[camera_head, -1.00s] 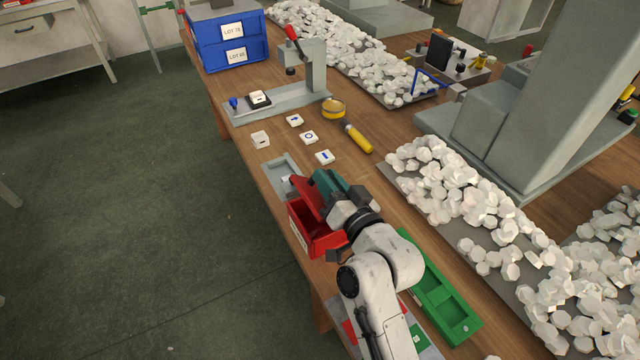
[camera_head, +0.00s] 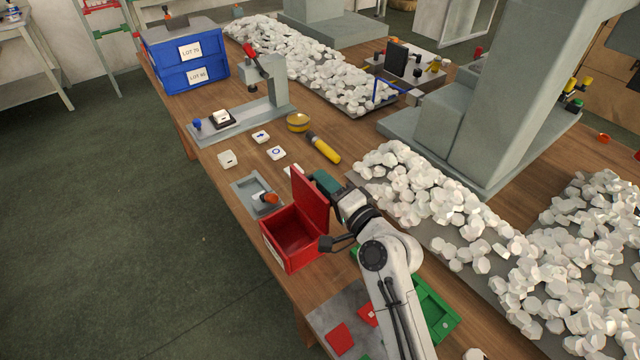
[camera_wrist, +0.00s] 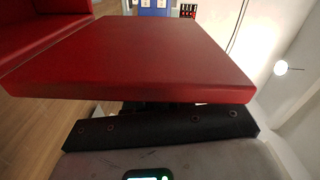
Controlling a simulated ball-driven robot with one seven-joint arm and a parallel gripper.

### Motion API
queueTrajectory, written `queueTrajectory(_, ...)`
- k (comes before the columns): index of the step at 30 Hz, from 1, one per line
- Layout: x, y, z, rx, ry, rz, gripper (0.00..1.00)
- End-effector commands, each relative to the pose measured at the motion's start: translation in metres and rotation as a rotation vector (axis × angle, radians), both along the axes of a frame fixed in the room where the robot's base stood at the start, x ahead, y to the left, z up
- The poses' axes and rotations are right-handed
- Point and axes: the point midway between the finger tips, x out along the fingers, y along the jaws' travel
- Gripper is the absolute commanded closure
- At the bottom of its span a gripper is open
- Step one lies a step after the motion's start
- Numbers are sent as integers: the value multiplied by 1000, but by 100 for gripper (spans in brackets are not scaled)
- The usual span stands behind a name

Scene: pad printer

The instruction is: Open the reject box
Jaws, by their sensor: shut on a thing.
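The red reject box (camera_head: 283,246) stands near the table's left edge in the head view. Its red lid (camera_head: 309,205) is raised, standing close to upright, and the empty-looking inside shows. My gripper (camera_head: 322,186) is at the right side of the raised lid, partly hidden behind it; its fingertips cannot be seen clearly. In the wrist view the lid (camera_wrist: 130,55) fills the middle, right in front of the gripper, and part of the box (camera_wrist: 40,35) shows at the upper left.
A grey tray (camera_head: 246,199) with an orange-tipped item lies just behind the box. A green tray (camera_head: 434,308) lies to the right of my arm. Heaps of white pieces (camera_head: 420,190) cover the table's right. Small white tiles and a yellow-handled magnifier (camera_head: 324,148) lie farther back.

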Motion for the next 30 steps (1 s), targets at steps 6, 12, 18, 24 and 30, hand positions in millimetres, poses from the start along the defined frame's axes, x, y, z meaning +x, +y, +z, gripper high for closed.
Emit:
queueTrajectory(6, 2, -6, -10, 67, 58, 0, 100)
queueTrajectory(12, 2, -7, -12, 95, 78, 0, 100)
queueTrajectory(18, 2, -7, -13, 100, 83, 2, 100)
queueTrajectory(24, 2, -6, -14, 98, 83, 4, 100)
queueTrajectory(30, 2, -6, -12, 99, 80, 3, 61)
